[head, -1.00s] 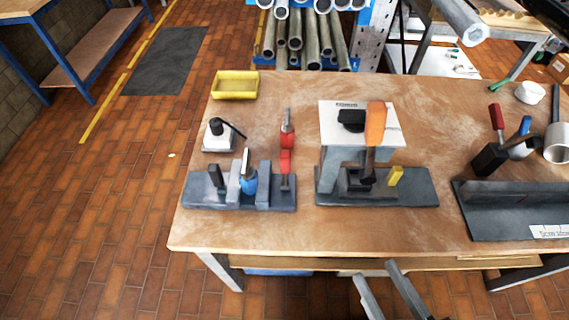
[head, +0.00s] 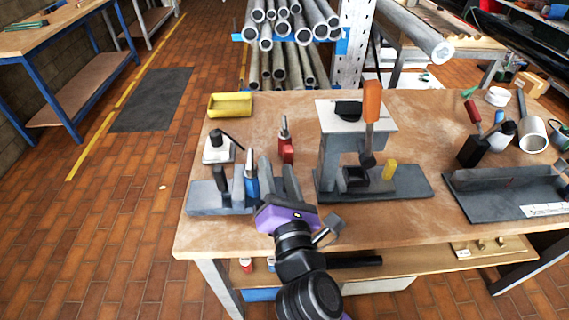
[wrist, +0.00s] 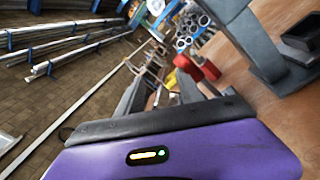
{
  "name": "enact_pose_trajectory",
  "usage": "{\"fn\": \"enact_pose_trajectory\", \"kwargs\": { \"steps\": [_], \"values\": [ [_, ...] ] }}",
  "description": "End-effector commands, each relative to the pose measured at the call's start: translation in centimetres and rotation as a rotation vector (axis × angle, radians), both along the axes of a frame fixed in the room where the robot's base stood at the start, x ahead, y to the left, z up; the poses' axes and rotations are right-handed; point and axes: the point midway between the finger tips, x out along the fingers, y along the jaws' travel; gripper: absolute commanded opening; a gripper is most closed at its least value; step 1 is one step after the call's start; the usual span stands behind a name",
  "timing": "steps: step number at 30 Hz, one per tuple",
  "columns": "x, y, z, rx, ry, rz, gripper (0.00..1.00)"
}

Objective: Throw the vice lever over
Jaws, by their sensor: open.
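A red piece (head: 287,154) shows just behind my fingers; a red part (wrist: 203,66) also shows in the wrist view. I cannot tell for certain which piece is the vice lever. My gripper (head: 279,178) is open over the fixture's right end and hides that end. Its fingers also show in the wrist view (wrist: 160,94), with nothing clearly between them.
A press-like stand (head: 330,155) with an orange handle (head: 371,101) is close on the right. A white block with a black lever (head: 219,149) and a yellow tray (head: 230,105) are behind left. A dark angled fixture (head: 490,205) is at the right.

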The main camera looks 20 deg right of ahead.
Motion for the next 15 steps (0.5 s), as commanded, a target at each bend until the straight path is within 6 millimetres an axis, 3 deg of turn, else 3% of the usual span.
{"fn": "enact_pose_trajectory", "kwargs": {
  "steps": [3, 6, 15],
  "values": [
    [0.1, -1.4, -1.0, -0.297, 0.09, -0.09, 0.44],
    [-0.2, -2.5, -1.6, -0.468, 0.154, -0.139, 0.44],
    [0.5, -3.3, -1.8, -0.609, 0.202, -0.161, 0.44]
  ]
}}
